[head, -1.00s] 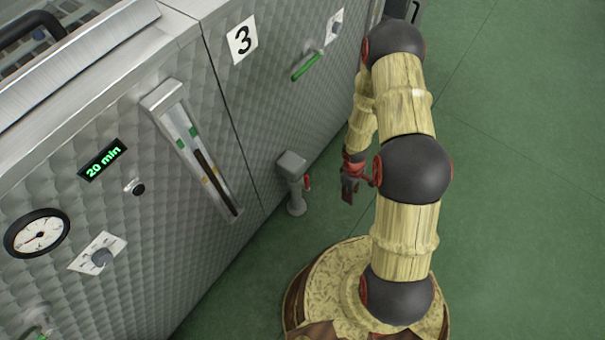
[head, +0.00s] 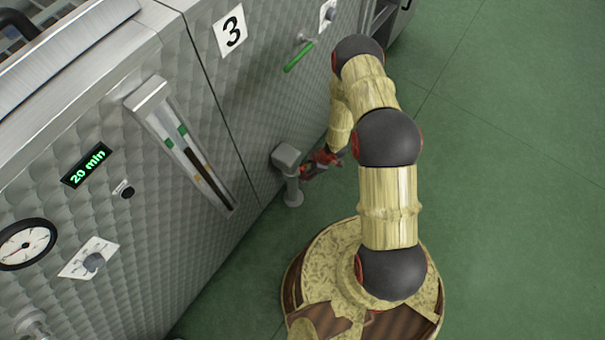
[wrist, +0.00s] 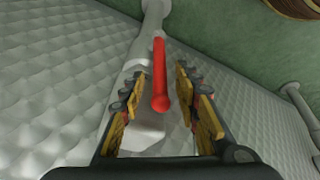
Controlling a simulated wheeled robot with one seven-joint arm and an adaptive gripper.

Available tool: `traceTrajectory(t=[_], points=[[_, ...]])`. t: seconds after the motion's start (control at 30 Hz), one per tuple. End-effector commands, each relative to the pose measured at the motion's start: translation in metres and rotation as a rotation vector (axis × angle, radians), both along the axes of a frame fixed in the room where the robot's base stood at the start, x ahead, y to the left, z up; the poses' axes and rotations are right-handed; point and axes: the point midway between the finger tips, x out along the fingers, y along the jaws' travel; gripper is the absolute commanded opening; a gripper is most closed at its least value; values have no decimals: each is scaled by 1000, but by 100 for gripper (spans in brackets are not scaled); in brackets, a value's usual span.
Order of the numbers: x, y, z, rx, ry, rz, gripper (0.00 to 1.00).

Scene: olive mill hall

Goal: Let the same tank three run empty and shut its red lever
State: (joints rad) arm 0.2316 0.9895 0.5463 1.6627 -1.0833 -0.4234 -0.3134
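The red lever (wrist: 160,78) sits on the grey outlet valve (wrist: 148,60) and lies between the two fingers of my gripper (wrist: 157,92) in the wrist view. The fingers stand open on both sides of it, with visible gaps. In the head view my gripper (head: 323,163) is right beside the grey valve post (head: 290,170) at the foot of the tank wall; the lever cannot be told apart from my gripper there. The number 3 plate (head: 231,31) is on the tank panel above. A sight gauge (head: 185,145) left of the seam shows a dark column.
A display (head: 87,165) reads "20 min", above a round dial (head: 24,244) and a knob plate (head: 89,258). A green lever (head: 299,56) sticks out right of the number plate. The green floor (head: 510,200) on the right is clear.

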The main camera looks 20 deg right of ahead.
Motion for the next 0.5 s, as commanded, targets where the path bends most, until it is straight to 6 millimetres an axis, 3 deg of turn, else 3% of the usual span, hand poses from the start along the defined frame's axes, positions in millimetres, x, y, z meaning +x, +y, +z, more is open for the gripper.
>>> traceTrajectory(t=[0.2,0.5], points=[[6,10,-29,-1,1,0,32],[9,12,-36,-1,0,-1,32]])
